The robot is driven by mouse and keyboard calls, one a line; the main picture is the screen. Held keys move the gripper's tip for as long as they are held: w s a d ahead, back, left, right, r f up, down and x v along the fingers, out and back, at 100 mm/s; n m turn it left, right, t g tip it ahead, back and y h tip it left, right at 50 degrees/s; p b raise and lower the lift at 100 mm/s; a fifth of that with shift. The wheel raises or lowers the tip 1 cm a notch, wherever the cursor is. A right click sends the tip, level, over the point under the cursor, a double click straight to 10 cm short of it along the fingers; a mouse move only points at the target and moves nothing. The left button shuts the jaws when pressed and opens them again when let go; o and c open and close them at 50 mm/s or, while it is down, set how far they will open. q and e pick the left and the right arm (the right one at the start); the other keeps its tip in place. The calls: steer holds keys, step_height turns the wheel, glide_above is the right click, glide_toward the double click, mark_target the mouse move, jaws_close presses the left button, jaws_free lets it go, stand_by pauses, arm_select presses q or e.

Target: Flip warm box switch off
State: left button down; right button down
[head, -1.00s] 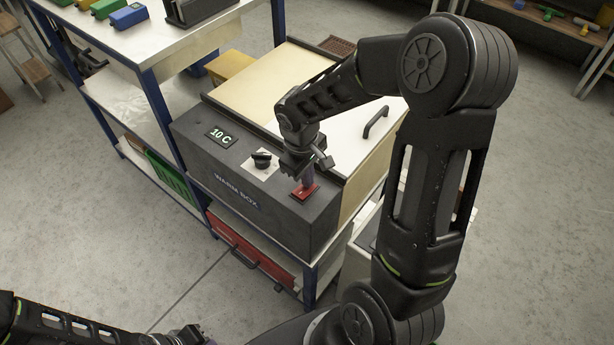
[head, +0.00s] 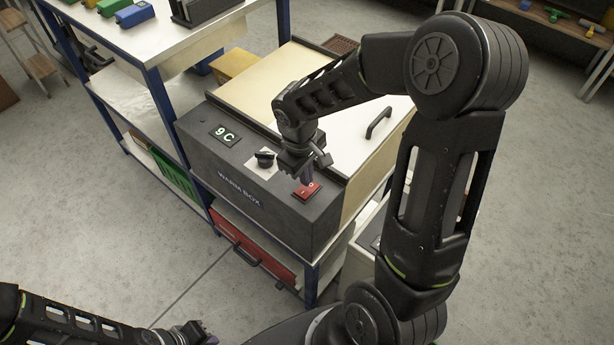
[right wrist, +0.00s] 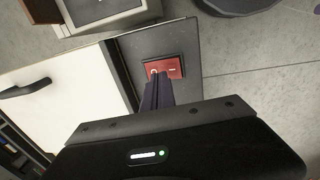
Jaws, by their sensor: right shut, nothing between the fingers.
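The warm box (head: 245,187) is a dark grey unit with a pale lid, standing on a blue-framed bench. Its display (head: 225,135) reads 9 C. A black knob (head: 264,158) sits beside the display. The red rocker switch (head: 307,191), marked I and O, is on the box's top front panel; it also shows in the right wrist view (right wrist: 166,69). My right gripper (head: 306,181) is shut and empty, its fingertips at the switch's edge; I cannot tell if they touch it. My left gripper (head: 205,335) is at the bottom edge, its fingers partly cut off.
The lid's black handle (head: 379,122) stands up behind my right gripper. A workbench (head: 180,45) with coloured items is at the upper left. A red drawer (head: 255,252) is below the box. The floor in front is clear.

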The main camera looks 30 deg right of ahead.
step_height(320, 180, up, 12)
steer(key=d, duration=0.1)
steer(key=shift+w+d, duration=0.15)
steer(key=shift+d, duration=0.05)
steer(key=shift+r, duration=0.1)
steer(key=shift+w, duration=0.1)
stand_by(0.3)
